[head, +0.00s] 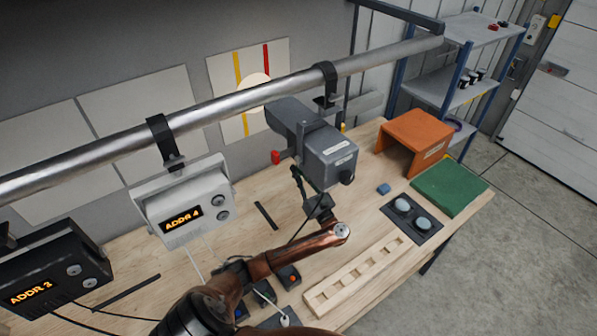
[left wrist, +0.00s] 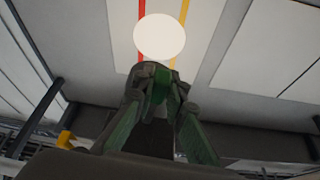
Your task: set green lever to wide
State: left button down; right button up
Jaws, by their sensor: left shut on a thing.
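A grey lamp-like device (head: 328,150) hangs by a strap from the metal pipe. It has a red knob on its left side and a black knob at its lower right. My left gripper (head: 297,172) reaches up from below to its underside. In the left wrist view, my left gripper (left wrist: 158,92) is shut on a green lever (left wrist: 161,84), which stands between the fingertips. The lever is hidden in the head view, and I cannot read its setting or any marks. My right gripper is not in view.
The metal pipe (head: 250,98) crosses above the workbench. A white display box (head: 185,200) and a black display box (head: 55,270) hang to the left. An orange stand (head: 415,135), green mat (head: 450,187) and wooden slotted rack (head: 365,275) are on the bench.

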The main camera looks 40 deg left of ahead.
pick_arm(q)
jog(key=w+d+n+g+b, duration=0.2)
jog(key=w+n+g+b, duration=0.2)
jog(key=w+n, duration=0.3)
jog(key=shift+w+r+n+y, duration=0.25)
jog(key=shift+r+n+y, duration=0.15)
jog(key=shift+n, duration=0.5)
jog(key=shift+d, duration=0.15)
jog(key=shift+r, duration=0.1)
jog(key=c, duration=1.9)
grip_release()
jog(key=shift+c, duration=0.2)
